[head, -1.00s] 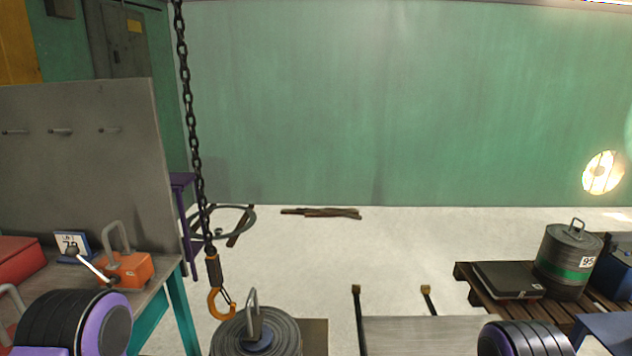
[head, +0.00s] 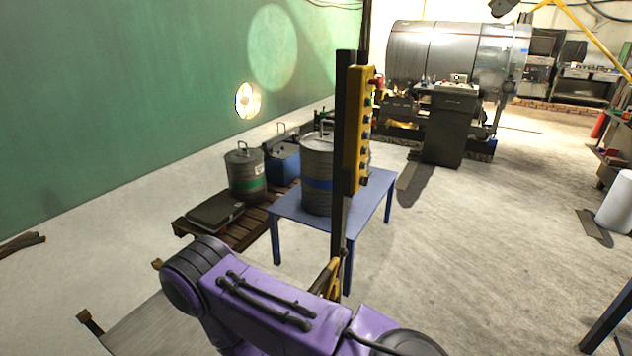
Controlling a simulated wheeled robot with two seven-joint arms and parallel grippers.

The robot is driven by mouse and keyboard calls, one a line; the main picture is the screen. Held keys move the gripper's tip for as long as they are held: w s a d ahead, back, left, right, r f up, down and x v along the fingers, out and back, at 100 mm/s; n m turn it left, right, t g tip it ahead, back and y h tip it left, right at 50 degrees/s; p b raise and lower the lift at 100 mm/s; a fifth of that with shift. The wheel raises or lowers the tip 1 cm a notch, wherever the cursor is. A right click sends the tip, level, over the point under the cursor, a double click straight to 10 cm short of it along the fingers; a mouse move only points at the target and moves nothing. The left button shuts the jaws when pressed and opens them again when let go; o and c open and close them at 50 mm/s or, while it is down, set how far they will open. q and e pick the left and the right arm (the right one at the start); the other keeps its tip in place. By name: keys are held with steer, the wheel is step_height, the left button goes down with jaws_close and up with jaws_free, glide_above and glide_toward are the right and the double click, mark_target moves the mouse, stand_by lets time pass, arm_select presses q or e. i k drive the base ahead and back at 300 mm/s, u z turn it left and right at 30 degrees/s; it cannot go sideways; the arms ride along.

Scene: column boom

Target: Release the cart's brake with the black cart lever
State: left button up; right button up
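The cart's grey flat deck (head: 150,328) shows at the lower left of the head view, partly cut off by the frame and partly covered by my purple arm. Two short dark posts with brownish-yellow tops stand at its far edge, a near one (head: 88,320) and another (head: 157,264) close to my arm. I cannot tell whether either is the black cart lever. My purple arm crosses the bottom middle. Neither of my grippers shows.
A pallet (head: 236,235) holds a green-banded weight (head: 245,180) and a dark flat plate (head: 215,211). The floor to the right is largely open.

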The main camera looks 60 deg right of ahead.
mark_target(342, 251)
steer(key=u, duration=0.6)
steer(key=k, duration=0.7)
steer(key=z, duration=0.8)
